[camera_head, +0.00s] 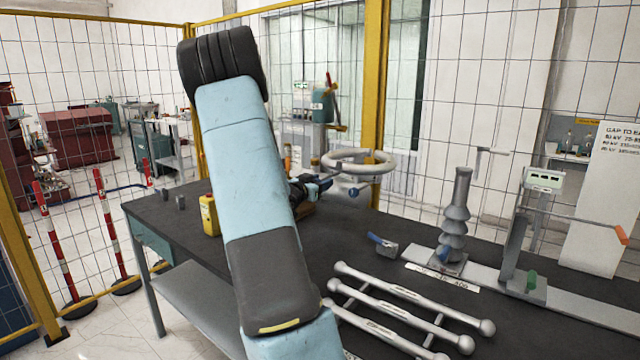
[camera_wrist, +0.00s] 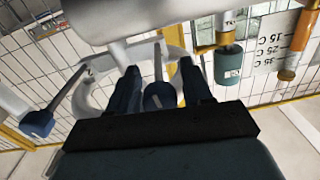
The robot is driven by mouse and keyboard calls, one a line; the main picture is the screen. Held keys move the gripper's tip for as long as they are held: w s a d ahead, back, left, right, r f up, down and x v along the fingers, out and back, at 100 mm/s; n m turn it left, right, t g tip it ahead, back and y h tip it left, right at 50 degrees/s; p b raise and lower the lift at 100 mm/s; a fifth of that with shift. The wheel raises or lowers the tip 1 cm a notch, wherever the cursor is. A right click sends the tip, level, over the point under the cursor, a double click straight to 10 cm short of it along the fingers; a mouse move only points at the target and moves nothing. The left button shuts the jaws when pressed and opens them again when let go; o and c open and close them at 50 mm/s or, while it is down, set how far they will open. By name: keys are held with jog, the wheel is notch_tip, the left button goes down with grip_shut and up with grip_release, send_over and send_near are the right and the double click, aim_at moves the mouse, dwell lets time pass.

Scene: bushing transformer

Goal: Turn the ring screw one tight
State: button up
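A pale grey ring (camera_head: 358,163) stands above the dark table, past my arm in the head view; part of its curve shows behind my fingers in the wrist view (camera_wrist: 97,98). My gripper (camera_wrist: 160,68) is at the ring, its two dark fingers apart. A second blue-headed screw (camera_wrist: 38,122) is at the left on a grey rod. In the head view one blue screw head (camera_head: 353,192) hangs below the ring; my arm hides much of the gripper.
The table (camera_head: 330,240) holds a yellow bottle (camera_head: 209,215), a rack of grey bars (camera_head: 400,310), a ribbed bushing (camera_head: 455,220) and a small meter stand (camera_head: 525,240). Yellow-framed mesh fencing (camera_head: 372,90) stands behind. Striped posts (camera_head: 110,225) are at the left.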

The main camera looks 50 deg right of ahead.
jog(key=c, duration=0.9)
jog(key=shift+o, duration=0.2)
jog(key=shift+n, duration=0.8)
jog(key=o, duration=1.1)
jog(key=shift+c, duration=0.2)
jog(key=s+a, duration=0.1)
jog(key=a, duration=1.2)
jog(key=shift+s+a, duration=0.3)
jog(key=shift+a, duration=0.05)
